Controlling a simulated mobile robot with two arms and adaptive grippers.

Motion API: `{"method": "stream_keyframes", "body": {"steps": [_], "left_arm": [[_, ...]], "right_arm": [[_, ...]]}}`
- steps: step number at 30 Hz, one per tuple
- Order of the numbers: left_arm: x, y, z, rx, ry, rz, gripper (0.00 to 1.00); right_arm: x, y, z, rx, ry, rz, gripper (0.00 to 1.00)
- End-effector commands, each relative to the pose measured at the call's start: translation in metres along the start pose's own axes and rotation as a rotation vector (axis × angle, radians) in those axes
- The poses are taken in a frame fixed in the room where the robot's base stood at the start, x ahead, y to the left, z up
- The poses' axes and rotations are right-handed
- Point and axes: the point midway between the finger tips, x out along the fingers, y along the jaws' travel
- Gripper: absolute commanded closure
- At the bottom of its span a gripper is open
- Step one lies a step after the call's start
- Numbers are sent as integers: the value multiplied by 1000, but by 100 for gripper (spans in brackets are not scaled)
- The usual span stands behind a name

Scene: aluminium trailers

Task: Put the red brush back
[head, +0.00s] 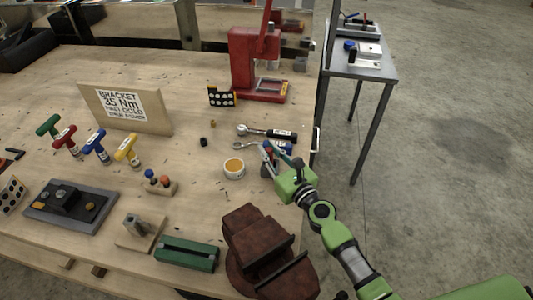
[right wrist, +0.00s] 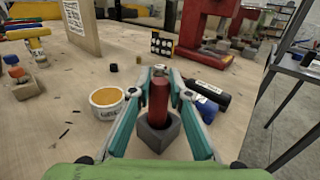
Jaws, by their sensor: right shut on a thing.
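The red brush shows in the right wrist view as a red upright cylinder (right wrist: 158,103) between my fingers. My right gripper (right wrist: 160,80) is shut on it. Its lower end meets the opening of a small dark grey square holder (right wrist: 173,133); I cannot tell how deep it sits. In the head view my right gripper (head: 277,150) is at the bench's right side, and its fingers largely hide the brush and holder. My left gripper is not in view.
A tub of orange stuff (head: 234,168) stands just left of my right gripper. A ratchet (head: 265,132) lies behind it, and a dark red vise (head: 258,240) stands in front. A red press (head: 256,60) is farther back. The bench edge is close on the right.

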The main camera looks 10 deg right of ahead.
Motion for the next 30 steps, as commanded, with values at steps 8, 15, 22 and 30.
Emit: {"method": "stream_keyframes", "body": {"steps": [8,15,22,30], "left_arm": [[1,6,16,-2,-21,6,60],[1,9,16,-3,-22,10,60],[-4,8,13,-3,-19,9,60],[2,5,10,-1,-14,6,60]], "right_arm": [[0,0,-3,0,1,0,72],[0,0,-3,0,1,0,66],[0,0,3,0,1,0,66],[-50,0,-2,0,3,0,66]]}}
